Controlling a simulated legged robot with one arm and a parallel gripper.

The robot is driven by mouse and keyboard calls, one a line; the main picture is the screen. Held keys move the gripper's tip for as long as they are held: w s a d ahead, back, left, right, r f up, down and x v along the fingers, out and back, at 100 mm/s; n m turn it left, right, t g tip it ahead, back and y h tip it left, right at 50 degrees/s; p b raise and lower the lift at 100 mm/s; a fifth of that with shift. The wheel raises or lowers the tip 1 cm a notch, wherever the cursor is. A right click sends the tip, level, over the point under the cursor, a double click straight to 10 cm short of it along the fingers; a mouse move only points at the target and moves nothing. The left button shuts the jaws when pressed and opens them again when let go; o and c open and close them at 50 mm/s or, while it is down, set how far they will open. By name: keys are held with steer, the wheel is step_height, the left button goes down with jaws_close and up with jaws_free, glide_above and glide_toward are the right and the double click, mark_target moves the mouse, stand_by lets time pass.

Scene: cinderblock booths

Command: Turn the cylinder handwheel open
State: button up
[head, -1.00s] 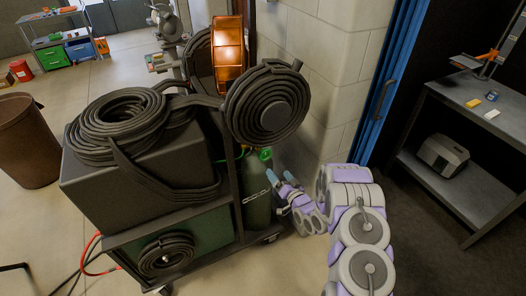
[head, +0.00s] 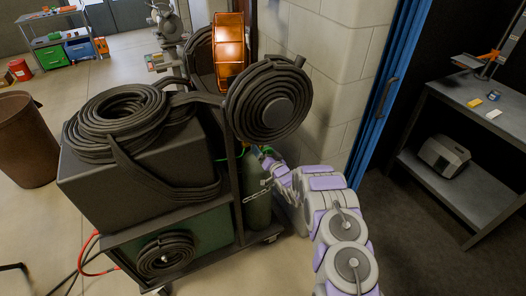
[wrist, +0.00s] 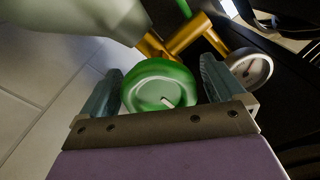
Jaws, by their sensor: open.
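The green handwheel (wrist: 160,88) shows in the wrist view between the two fingers of my gripper (wrist: 160,90). The fingers are open, one on each side of the wheel; I cannot tell whether they touch it. A brass valve fitting (wrist: 190,38) and a round gauge (wrist: 249,68) lie beyond it. The grey-green cylinder (head: 257,200) stands upright on the cart in the head view. My gripper (head: 268,162) reaches to its top there, and the handwheel is mostly hidden behind the fingers and the hose coil.
The welding cart (head: 180,225) carries a black box and coiled hoses (head: 268,105) that overhang the cylinder. A block wall (head: 325,80) stands close behind my arm. A metal shelf (head: 465,165) is at the right.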

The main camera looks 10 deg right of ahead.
steer(key=shift+w, duration=0.55)
steer(key=c, duration=1)
